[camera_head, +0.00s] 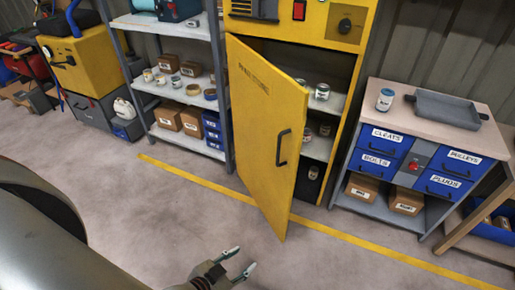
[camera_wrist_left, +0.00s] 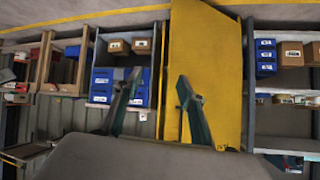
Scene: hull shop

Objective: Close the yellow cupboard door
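The yellow cupboard door (camera_head: 265,130) stands ajar, swung out toward me from its hinged left side, with a dark handle (camera_head: 282,147) near its free right edge. The yellow cupboard (camera_head: 352,60) behind it shows shelves with jars through the gap. My left gripper (camera_head: 239,262) is low at the bottom of the head view, in front of the door and apart from it, open and empty. In the left wrist view its two fingers (camera_wrist_left: 159,77) are spread, with the door (camera_wrist_left: 208,60) beyond the right finger. My right gripper is not in view.
A grey shelf rack (camera_head: 222,95) with boxes and jars stands left of the cupboard. A workbench (camera_head: 455,103) with blue drawers and a grey tray (camera_head: 446,110) stands to the right. A yellow line (camera_head: 360,243) crosses the floor. The floor (camera_head: 150,215) before the door is clear.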

